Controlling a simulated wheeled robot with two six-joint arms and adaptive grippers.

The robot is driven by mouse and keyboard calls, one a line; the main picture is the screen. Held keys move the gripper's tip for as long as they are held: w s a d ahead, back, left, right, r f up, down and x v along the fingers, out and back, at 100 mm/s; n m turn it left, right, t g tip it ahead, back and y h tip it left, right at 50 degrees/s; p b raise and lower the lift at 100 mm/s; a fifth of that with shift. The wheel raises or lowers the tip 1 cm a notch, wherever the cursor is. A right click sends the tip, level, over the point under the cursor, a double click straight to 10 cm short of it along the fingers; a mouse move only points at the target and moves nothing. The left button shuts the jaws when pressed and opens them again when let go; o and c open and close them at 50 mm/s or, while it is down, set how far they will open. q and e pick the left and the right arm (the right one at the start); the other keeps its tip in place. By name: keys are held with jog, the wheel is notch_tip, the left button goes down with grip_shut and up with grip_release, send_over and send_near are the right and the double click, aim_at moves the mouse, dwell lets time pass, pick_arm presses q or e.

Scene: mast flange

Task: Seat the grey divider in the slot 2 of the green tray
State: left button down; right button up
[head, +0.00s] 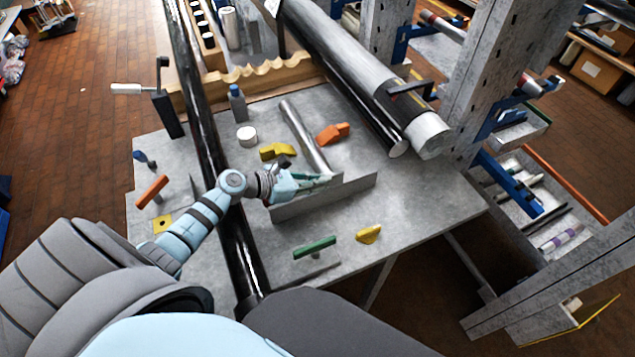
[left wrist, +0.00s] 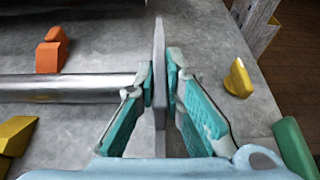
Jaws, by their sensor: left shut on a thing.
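The grey divider (head: 350,192) is a long thin plate standing on edge, close above or on the grey table; I cannot tell whether it touches. My left gripper (head: 328,180) is shut on it. In the left wrist view the divider (left wrist: 159,75) shows nearly edge-on between the teal fingers (left wrist: 160,85). A green bar-shaped piece (head: 314,247) lies in front of the divider, and part of it shows in the left wrist view (left wrist: 294,148). I cannot make out a green tray with slots in either view. My right gripper is not in view.
On the table (head: 420,215), a silver tube (head: 304,135), an orange block (head: 333,133) and a yellow block (head: 278,151) lie behind the divider. Another yellow piece (head: 369,234) lies in front. The table's right front is bare.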

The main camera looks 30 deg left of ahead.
pick_arm(q)
jog(key=shift+s+r, duration=0.15)
jog(key=shift+r, duration=0.05)
jog(key=shift+f, duration=0.3)
jog(key=c, duration=1.7)
grip_release()
jog(key=shift+r, duration=0.1)
